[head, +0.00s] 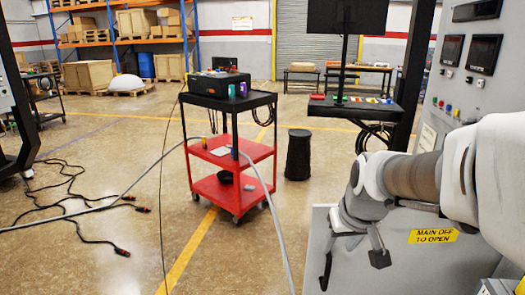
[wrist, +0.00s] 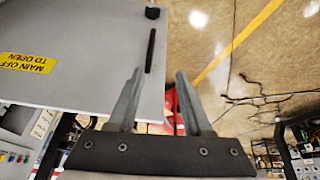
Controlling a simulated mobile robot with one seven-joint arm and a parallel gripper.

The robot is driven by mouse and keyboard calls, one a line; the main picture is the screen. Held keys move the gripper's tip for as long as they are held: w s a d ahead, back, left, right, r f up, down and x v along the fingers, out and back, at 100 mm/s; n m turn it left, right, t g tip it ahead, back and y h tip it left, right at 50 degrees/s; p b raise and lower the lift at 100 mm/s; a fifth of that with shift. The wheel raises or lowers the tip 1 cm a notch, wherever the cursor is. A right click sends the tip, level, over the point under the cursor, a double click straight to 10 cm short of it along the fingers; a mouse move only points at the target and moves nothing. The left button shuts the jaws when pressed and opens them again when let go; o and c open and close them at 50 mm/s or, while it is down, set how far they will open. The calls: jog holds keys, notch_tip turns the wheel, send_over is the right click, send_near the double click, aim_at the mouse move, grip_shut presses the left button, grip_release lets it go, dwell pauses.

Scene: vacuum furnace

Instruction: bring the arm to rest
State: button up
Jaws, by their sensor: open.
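My gripper (wrist: 158,75) shows in the wrist view with its two grey fingers apart and nothing between them. In the head view my gripper (head: 354,242) hangs at the end of my arm at the lower right, in front of a grey panel (head: 415,262) with a yellow "MAIN OFF TO OPEN" label. The wrist view shows the same panel (wrist: 90,85) upside down, with a black bar handle (wrist: 150,50) and a black knob (wrist: 152,12) near its edge. I cannot tell the exact gap between fingers and panel.
A red and black cart (head: 232,187) stands mid-floor, with a black bin (head: 298,155) beside it. Cables (head: 75,190) lie on the floor at left. A control cabinet (head: 465,75) stands at right. Open floor lies between panel and cart.

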jog(key=s+a+r+t+p, duration=0.1)
jog(key=s+a+r+p, duration=0.3)
jog(key=s+r+p, duration=0.4)
jog(key=s+r, duration=0.6)
jog(key=shift+s+a, duration=0.15)
jog(key=shift+s, duration=0.25)
